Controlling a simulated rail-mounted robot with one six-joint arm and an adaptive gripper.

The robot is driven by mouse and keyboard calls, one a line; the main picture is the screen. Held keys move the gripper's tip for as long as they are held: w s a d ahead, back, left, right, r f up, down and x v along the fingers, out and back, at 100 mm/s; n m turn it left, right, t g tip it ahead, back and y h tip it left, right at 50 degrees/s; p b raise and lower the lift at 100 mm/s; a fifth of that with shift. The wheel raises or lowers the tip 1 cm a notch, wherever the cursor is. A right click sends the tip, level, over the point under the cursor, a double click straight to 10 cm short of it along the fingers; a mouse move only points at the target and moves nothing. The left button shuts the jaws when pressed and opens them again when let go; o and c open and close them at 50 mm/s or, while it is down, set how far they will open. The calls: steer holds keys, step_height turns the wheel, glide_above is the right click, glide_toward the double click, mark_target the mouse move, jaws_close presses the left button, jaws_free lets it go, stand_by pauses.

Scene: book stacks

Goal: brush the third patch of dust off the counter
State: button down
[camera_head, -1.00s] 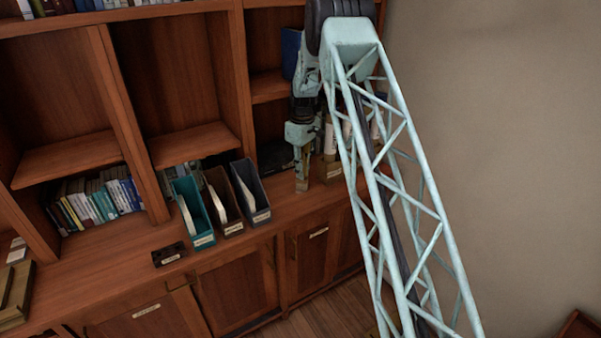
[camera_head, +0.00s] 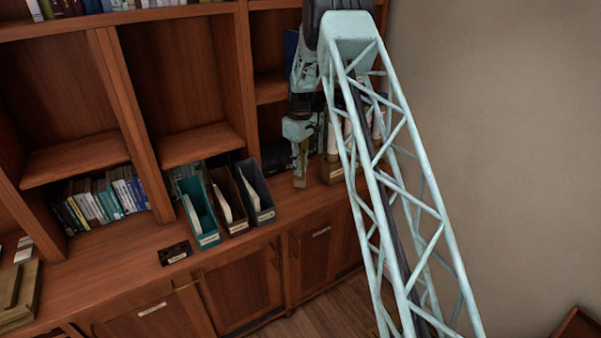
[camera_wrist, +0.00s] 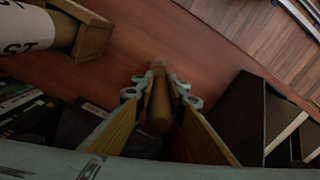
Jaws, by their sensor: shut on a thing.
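My gripper (camera_head: 300,165) hangs low over the wooden counter (camera_head: 120,245), to the right of the magazine files. In the wrist view my gripper (camera_wrist: 160,97) is shut on a tan wooden handle (camera_wrist: 160,105), likely the brush. The handle's far end points toward the counter (camera_wrist: 115,55). The bristles are hidden, and I cannot tell whether the brush touches the counter. I cannot make out any dust patch in either view.
A teal file (camera_head: 200,210), a brown file (camera_head: 229,203) and a dark grey file (camera_head: 256,193) stand left of my gripper. In the wrist view, a wooden box (camera_wrist: 88,35) holds a white-labelled roll.

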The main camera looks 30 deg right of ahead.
steer(key=shift+w+a+r+p, duration=0.15)
steer(key=shift+r+p, duration=0.15)
steer(key=shift+r, duration=0.5)
steer(key=shift+r+p, duration=0.7)
steer(key=shift+r, duration=1)
